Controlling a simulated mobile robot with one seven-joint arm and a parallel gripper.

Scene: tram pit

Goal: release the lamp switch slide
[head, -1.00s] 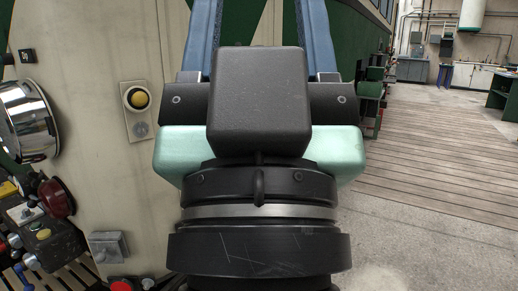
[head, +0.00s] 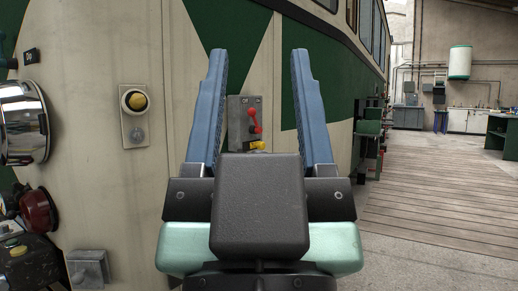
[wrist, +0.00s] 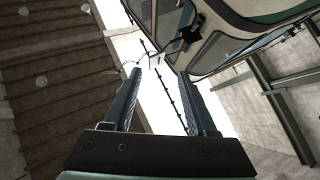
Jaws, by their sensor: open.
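The switch box (head: 244,121) is a small grey box on the tram's cream and green side, seen between my fingers in the head view. It carries a red lever or slide (head: 254,122) on its front and a yellow part (head: 257,145) at its lower edge. Which of these is the lamp switch slide I cannot tell. My gripper (head: 255,62) is open and empty, its two blue fingers pointing up on either side of the box in the picture. The fingers appear apart from the box. In the wrist view my gripper (wrist: 148,78) shows open, with no switch in sight.
A yellow button on a plate (head: 135,103) sits on the tram wall to the left. A chrome round lamp (head: 22,123) and a dark red lamp (head: 38,207) are at the far left. The plank floor (head: 440,190) at the right is clear.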

